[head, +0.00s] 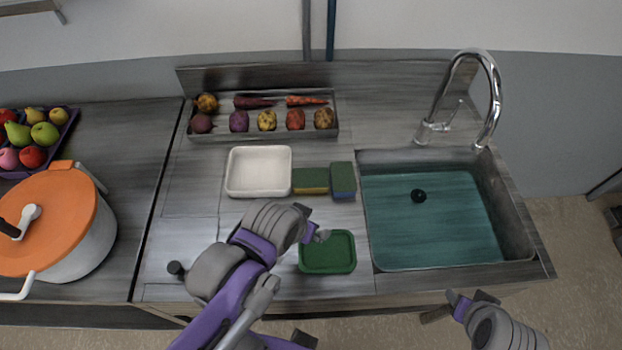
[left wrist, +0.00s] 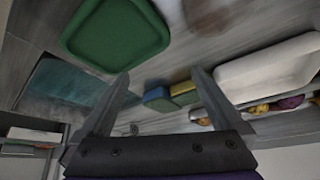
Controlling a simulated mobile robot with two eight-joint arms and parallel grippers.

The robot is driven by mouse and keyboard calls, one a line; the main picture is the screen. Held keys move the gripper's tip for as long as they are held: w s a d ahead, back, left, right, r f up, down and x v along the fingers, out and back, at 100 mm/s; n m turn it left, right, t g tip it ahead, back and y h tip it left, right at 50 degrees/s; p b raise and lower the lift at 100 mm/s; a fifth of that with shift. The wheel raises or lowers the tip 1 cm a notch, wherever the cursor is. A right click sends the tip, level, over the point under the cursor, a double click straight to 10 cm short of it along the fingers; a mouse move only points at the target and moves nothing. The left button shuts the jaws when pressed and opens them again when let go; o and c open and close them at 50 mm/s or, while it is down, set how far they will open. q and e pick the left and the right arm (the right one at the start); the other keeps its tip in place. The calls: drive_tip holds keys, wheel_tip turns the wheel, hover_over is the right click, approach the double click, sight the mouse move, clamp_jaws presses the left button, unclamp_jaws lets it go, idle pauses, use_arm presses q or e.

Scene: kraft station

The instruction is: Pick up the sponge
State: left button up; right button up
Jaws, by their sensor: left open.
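Two sponges lie side by side on the counter between the white tray and the sink: a green and yellow sponge (head: 311,181) and a green and blue sponge (head: 343,181). In the left wrist view the blue one (left wrist: 158,99) and the yellow one (left wrist: 183,92) show beyond the fingers. My left gripper (head: 316,234) is open and empty, in front of the sponges and by the left edge of the green tray (head: 327,266). Its spread fingers (left wrist: 159,75) show in the left wrist view. My right gripper (head: 470,299) is in front of the counter at lower right; its opening is unclear.
A white tray (head: 259,191) stands left of the sponges. A long tray of vegetables (head: 262,134) is behind it. The sink (head: 430,215) with its tall faucet (head: 490,100) is at right. A pot with an orange lid (head: 55,215) stands at left.

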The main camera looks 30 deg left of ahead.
use_arm(q)
drive_tip(key=w+a+r+m+g, duration=0.3)
drive_tip(key=w+r+m, duration=0.2)
drive_tip(key=w+m, duration=0.15)
drive_tip(key=r+m+g+b, duration=0.1)
drive_tip(key=m+g, duration=0.2)
drive_tip(key=m, duration=0.2)
hover_over(311, 177)
wheel_tip(311, 177, down, 5)
drive_tip(key=shift+a+r+b, duration=0.1)
drive_tip(key=shift+a+b, duration=0.05)
drive_tip(key=shift+b, duration=0.15)
drive_tip(key=shift+f, duration=2.75)
drive_tip(key=c, duration=1.3)
drive_tip(key=shift+c, duration=0.2)
drive_tip(key=shift+r, duration=0.15)
